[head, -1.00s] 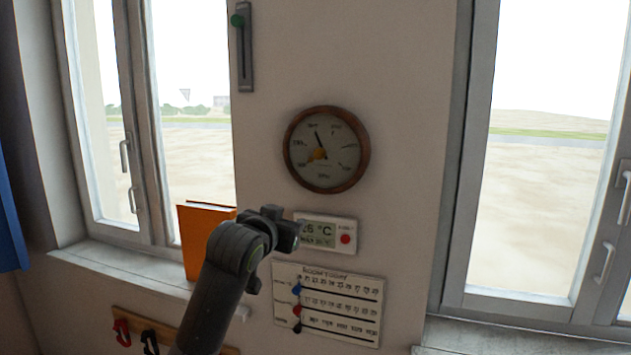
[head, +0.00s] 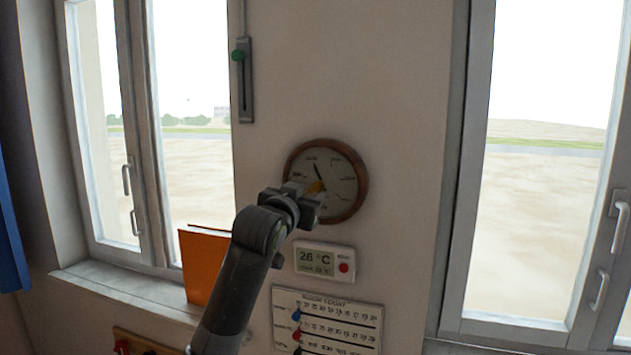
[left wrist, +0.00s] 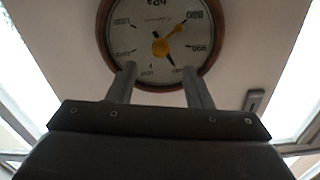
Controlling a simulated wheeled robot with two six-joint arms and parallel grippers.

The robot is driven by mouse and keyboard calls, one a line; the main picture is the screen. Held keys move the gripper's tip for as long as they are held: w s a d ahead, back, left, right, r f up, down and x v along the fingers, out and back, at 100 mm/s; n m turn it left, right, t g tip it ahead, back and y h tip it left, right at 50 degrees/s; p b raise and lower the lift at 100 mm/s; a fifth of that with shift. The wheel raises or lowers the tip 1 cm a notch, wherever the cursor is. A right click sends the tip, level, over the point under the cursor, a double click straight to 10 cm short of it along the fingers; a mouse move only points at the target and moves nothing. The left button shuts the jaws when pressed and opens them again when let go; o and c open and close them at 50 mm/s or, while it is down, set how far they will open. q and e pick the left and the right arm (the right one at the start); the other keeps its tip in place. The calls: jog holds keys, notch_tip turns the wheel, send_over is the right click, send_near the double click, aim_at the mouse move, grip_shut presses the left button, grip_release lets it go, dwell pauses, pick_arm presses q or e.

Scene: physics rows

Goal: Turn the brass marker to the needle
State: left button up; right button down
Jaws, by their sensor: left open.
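A round barometer with a wooden rim (head: 361,185) hangs on the wall between the windows; it also shows upside down in the left wrist view (left wrist: 205,45). The brass marker (left wrist: 160,47) has a round knob at the dial's centre and a thin hand pointing to the upper right there. The black needle (left wrist: 171,59) points down and slightly right in that view, apart from the marker's hand. My left gripper (head: 310,196) is open in front of the dial's lower part, its two fingers (left wrist: 160,82) apart below the knob. It partly hides the dial in the head view.
A digital thermometer (head: 324,262) with a red button and a chart board (head: 340,322) are on the wall below. An orange book (head: 203,265) stands on the left sill.

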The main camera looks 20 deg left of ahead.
aim_at(317, 187)
pick_arm(q)
jog(key=w+p, duration=0.2)
jog(key=w, duration=0.3)
jog(key=shift+w+d+r, duration=0.1)
jog(key=shift+w, duration=0.25)
jog(key=shift+w+p, duration=0.45)
jog(key=shift+w, duration=0.25)
jog(key=c, duration=1)
